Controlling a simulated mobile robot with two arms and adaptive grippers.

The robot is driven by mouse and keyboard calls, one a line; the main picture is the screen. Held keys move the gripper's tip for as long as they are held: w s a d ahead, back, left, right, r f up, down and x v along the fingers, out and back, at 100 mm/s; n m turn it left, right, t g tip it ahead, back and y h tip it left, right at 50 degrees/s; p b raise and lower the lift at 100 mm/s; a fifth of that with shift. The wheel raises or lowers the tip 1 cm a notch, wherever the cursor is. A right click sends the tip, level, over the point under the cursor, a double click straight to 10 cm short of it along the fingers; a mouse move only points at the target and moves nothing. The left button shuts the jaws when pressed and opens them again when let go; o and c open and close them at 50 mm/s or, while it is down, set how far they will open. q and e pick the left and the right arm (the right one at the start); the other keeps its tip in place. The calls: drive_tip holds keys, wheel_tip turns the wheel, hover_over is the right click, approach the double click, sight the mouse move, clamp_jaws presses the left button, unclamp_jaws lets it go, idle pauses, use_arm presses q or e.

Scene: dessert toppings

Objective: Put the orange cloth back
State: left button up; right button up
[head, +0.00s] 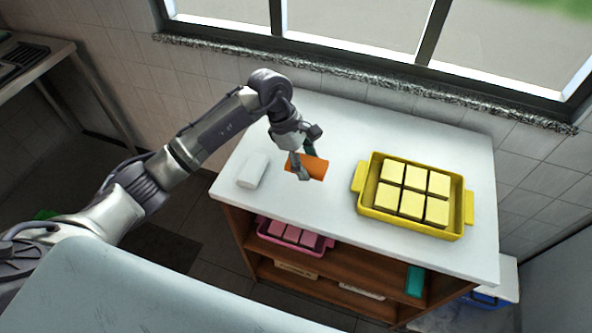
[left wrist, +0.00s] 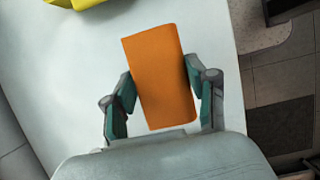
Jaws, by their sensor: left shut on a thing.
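The orange cloth (head: 312,166) is a small folded or rolled block at the white counter top, left of the yellow tray. My left gripper (head: 304,162) is shut on it from above, with a finger on either side. In the left wrist view the cloth (left wrist: 160,75) lies between the two fingers of the gripper (left wrist: 160,95). I cannot tell whether the cloth touches the counter or hangs just above it. My right gripper is not in view.
A white folded cloth or block (head: 252,170) lies left of the orange cloth. A yellow tray (head: 452,230) with several yellow blocks stands on the right of the counter (head: 330,215). Below, a shelf holds a pink tray (head: 290,243) and a teal item (head: 415,281). A window is behind.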

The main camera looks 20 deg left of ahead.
sight(300, 185)
use_arm(q)
drive_tip(key=shift+s+a+f, duration=0.2)
drive_tip(key=shift+a, duration=0.15)
drive_tip(key=shift+s+a+f, duration=0.15)
drive_tip(key=shift+a, duration=0.2)
drive_tip(key=shift+s+a+f+p, duration=0.2)
drive_tip(key=shift+a+f+p, duration=0.2)
drive_tip(key=shift+f, duration=0.1)
wheel_tip(300, 185, down, 3)
drive_tip(key=shift+f+p, duration=0.15)
drive_tip(key=shift+p, duration=0.45)
drive_tip(key=shift+f, duration=0.25)
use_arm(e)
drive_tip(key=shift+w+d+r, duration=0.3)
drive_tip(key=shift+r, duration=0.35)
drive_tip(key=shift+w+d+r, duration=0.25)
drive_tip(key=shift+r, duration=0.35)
use_arm(q)
drive_tip(key=shift+f, duration=0.2)
drive_tip(key=o, duration=1.1)
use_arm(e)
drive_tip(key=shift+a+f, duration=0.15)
